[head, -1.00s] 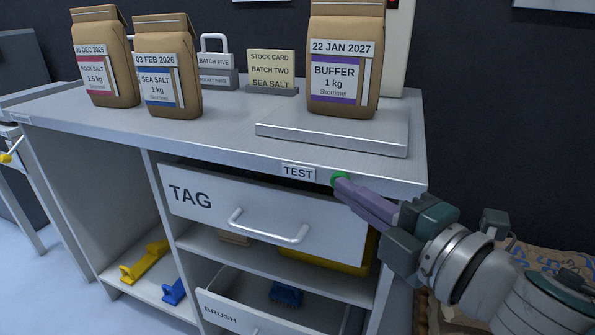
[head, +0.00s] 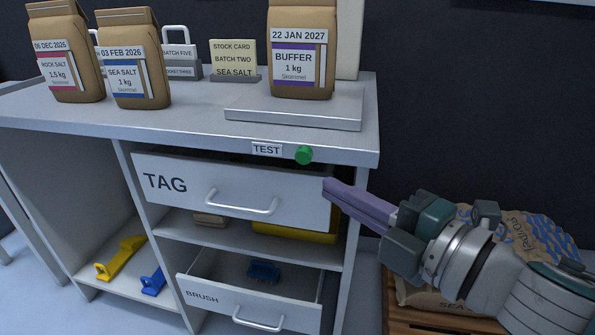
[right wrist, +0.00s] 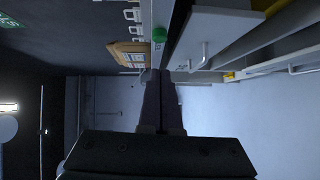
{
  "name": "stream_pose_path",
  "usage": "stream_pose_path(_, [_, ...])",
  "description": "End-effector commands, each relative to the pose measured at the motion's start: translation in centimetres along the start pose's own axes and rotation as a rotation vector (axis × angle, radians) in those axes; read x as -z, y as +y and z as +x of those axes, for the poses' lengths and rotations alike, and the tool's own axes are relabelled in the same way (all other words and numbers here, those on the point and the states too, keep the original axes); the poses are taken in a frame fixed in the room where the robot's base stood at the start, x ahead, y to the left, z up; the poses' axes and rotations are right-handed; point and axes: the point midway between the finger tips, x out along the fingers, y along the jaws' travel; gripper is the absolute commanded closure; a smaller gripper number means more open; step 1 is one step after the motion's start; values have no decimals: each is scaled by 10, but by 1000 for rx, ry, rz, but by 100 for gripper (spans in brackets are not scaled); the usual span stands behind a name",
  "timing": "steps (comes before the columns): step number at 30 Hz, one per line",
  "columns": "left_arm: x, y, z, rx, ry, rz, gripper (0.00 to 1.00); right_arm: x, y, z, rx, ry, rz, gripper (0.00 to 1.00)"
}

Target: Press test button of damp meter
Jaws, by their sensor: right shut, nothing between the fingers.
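The green test button (head: 304,155) sticks out of the front edge of the counter, just right of the TEST label (head: 266,149). It also shows in the right wrist view (right wrist: 158,34). The BUFFER bag stands on a flat metal plate (head: 300,112) above the button. My right gripper (head: 328,188) is shut and empty, its purple fingers together. Its tips are below and to the right of the button, apart from it, in front of the TAG drawer's right end. My left gripper is not in view.
The TAG drawer (head: 165,184) sticks out a little under the button. The BRUSH drawer (head: 204,296) below is open. Bags, including the BUFFER bag (head: 299,85), stand on the counter (head: 190,122). A large sack (head: 535,240) lies on a wooden pallet (head: 415,318) at the right.

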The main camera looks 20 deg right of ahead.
Motion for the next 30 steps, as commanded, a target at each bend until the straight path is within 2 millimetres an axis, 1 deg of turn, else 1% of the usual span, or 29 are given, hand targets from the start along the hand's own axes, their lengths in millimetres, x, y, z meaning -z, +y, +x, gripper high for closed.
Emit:
stream_pose_path(1, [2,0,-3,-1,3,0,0,0,0,-12,4,-1,0,100])
stream_pose_path(3, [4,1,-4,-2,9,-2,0,0,0,-24,3,0,0,100])
stream_pose_path(6, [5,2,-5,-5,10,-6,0,1,0,-39,2,1,0,100])
stream_pose_path(9, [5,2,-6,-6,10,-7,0,1,0,-48,1,2,0,100])
stream_pose_path(14, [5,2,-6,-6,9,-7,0,1,0,-54,-1,2,0,100])
stream_pose_path(26, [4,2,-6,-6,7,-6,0,1,0,-53,-1,3,0,100])
stream_pose_path(28, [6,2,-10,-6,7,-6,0,0,4,-53,0,-7,7,100])
stream_pose_path(29, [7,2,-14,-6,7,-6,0,-1,9,-53,1,-19,17,100])
stream_pose_path(30, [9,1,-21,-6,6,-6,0,-4,19,-54,3,-43,38,100])
